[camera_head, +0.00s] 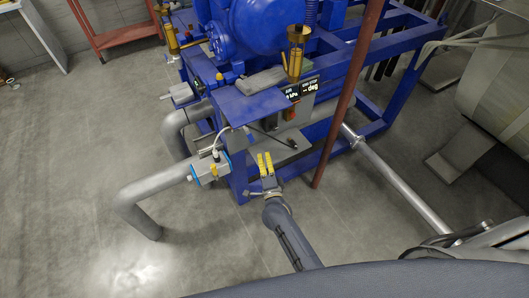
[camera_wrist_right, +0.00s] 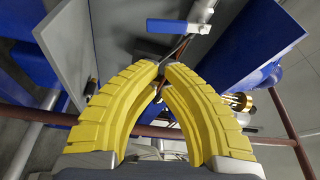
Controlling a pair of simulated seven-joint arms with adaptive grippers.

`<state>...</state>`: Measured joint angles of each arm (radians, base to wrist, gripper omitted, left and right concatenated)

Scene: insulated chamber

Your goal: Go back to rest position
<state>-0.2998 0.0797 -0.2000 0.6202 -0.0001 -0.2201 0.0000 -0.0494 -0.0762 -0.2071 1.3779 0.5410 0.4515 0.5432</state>
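My right gripper (camera_head: 264,159) has two yellow fingers and is in front of the blue machine frame, low and near the middle of the head view. In the right wrist view the ribbed fingers (camera_wrist_right: 163,69) curve inward and their tips nearly meet. I see nothing held between them. My left gripper is not in view.
Just beyond the right gripper is the blue machine (camera_head: 248,104) with a dark lever and a small display panel (camera_head: 303,90). A grey pipe (camera_head: 150,190) with a valve block stands to its left. A brown-red post (camera_head: 345,105) rises to the right. The floor (camera_head: 70,190) at left is clear.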

